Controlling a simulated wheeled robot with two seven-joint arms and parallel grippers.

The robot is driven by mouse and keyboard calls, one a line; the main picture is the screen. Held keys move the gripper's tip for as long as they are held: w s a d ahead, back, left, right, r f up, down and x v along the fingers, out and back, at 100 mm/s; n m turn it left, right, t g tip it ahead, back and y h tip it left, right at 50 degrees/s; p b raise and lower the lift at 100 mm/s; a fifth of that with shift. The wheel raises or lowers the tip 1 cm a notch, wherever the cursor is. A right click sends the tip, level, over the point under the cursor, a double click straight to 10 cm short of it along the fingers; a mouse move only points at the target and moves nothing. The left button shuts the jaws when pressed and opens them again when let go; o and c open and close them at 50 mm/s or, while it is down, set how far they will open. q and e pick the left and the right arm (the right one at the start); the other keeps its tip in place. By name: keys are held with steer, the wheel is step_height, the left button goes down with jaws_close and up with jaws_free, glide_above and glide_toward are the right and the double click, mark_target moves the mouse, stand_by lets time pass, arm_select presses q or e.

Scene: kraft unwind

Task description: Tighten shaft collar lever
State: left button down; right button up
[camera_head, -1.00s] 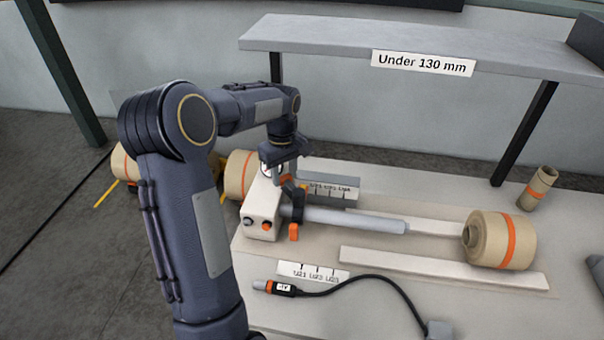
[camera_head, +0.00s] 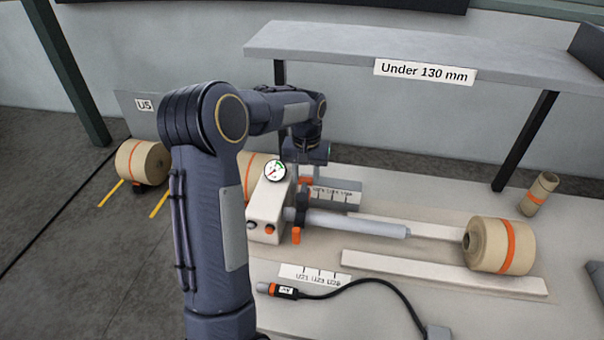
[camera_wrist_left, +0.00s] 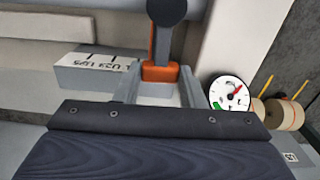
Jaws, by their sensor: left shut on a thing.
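The shaft collar (camera_head: 303,202) is a dark ring around the grey shaft (camera_head: 355,224), close to the white housing (camera_head: 268,205). An orange part (camera_head: 296,236) hangs below the collar, and an orange tip (camera_head: 305,180) shows above it. In the left wrist view, an orange lever end (camera_wrist_left: 160,73) on a grey stem sits between the two fingers. My left gripper (camera_head: 308,168), also in the left wrist view (camera_wrist_left: 160,88), is shut on this lever end. The fingers are partly hidden in the head view. My right gripper is not in view.
A dial gauge (camera_head: 275,171) stands on the housing beside my left gripper. A kraft roll (camera_head: 490,245) lies at the shaft's right end. A black cable with an orange-banded plug (camera_head: 283,291) lies in front. A shelf (camera_head: 330,45) spans above the back.

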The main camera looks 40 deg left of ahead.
arm_select(q)
steer(key=shift+w+d+m, duration=0.1)
steer(key=shift+d+m, duration=0.05)
steer(key=shift+m, duration=0.15)
steer(key=c, duration=0.9)
jaws_free()
steer(key=shift+r+b, duration=0.3)
steer(key=shift+r, duration=0.25)
steer(key=s+d+r+b, duration=0.1)
steer(key=s+d+r, duration=0.2)
steer(key=r, duration=0.1)
steer(key=s+d+r+b, duration=0.1)
steer(key=s+d+r, duration=0.1)
steer(key=s+r, duration=0.2)
steer(key=s+d+r+b, duration=0.1)
steer(key=s+d+r, duration=0.2)
steer(key=s+r, duration=0.1)
steer(key=shift+s+d+b, duration=0.1)
steer(key=shift+d+b, duration=0.2)
steer(key=shift+b, duration=0.05)
